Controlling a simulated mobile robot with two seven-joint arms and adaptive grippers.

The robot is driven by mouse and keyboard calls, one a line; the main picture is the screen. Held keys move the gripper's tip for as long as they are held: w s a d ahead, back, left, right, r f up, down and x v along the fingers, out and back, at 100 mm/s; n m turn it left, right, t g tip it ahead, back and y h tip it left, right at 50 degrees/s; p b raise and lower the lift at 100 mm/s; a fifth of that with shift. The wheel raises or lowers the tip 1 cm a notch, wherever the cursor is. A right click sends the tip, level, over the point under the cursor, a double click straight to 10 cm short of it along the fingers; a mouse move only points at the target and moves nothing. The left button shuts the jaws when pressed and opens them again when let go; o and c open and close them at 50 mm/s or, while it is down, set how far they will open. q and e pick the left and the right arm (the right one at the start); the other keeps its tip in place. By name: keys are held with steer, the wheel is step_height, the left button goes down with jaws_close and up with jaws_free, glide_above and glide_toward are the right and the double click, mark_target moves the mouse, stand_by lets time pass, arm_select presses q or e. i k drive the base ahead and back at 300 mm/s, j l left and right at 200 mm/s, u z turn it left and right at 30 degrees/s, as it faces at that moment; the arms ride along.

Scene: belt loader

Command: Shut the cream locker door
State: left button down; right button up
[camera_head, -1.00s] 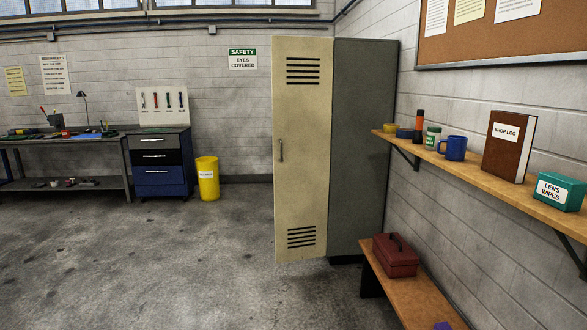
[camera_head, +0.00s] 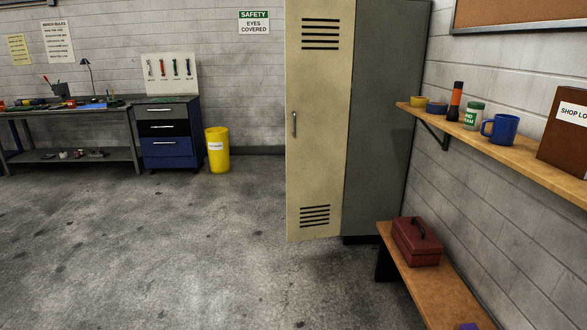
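The cream locker door (camera_head: 318,130) is a tall panel with slots near its top and bottom. A small upright handle (camera_head: 293,124) sits at its left edge. The door is on the left of the grey locker (camera_head: 385,120) and its bottom corner stands out over the floor, so it looks ajar; the exact angle is hard to tell. The locker's inside is hidden. Neither of my grippers is in view, and nothing touches the door.
A wooden bench (camera_head: 440,292) with a red toolbox (camera_head: 416,241) runs along the right wall, below a shelf (camera_head: 510,150) of mugs and jars. A yellow bin (camera_head: 218,150), drawer cabinet (camera_head: 167,135) and workbench (camera_head: 70,118) stand at the back left. The floor before the door is clear.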

mark_target(319, 34)
steer(key=i, duration=2.95)
